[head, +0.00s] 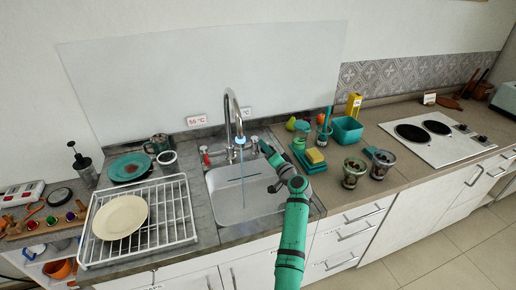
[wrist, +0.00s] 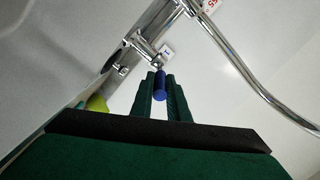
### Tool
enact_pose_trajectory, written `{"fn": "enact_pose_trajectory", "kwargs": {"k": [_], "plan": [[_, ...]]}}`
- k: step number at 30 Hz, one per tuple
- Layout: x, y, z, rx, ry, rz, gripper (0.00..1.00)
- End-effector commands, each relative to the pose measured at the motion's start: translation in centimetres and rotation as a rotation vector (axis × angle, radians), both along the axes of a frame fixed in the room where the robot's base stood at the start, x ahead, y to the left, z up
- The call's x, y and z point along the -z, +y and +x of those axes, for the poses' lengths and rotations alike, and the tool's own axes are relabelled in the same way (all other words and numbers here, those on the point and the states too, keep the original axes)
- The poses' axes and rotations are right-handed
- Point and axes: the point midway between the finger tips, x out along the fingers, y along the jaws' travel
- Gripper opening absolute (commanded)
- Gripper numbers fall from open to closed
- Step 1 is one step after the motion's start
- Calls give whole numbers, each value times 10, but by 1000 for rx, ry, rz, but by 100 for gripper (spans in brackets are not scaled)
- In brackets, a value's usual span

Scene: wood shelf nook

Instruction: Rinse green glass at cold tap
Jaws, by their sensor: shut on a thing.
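My gripper (head: 262,147) reaches over the right side of the sink to the tap on the right of the tall spout. In the wrist view my gripper (wrist: 160,80) has its two fingers closed around the blue handle of the cold tap (wrist: 160,86). The curved chrome spout (head: 229,105) hangs over the sink (head: 230,207), with a blue glow at its mouth. A thin line runs below it; I cannot tell whether it is water. A small green vessel (head: 300,139), perhaps the green glass, stands on the counter right of the sink.
The red-handled hot tap (head: 204,154) is left of the spout. A dish rack (head: 180,213) with a cream plate (head: 121,217) stands left. Right of the sink are a yellow sponge (head: 314,156), a teal tub (head: 347,130) and two filled glass cups (head: 352,173).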

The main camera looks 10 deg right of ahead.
Motion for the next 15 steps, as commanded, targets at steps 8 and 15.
{"fn": "enact_pose_trajectory", "kwargs": {"k": [8,15], "plan": [[3,0,-1,0,4,2,33],[1,1,0,0,2,3,33]]}}
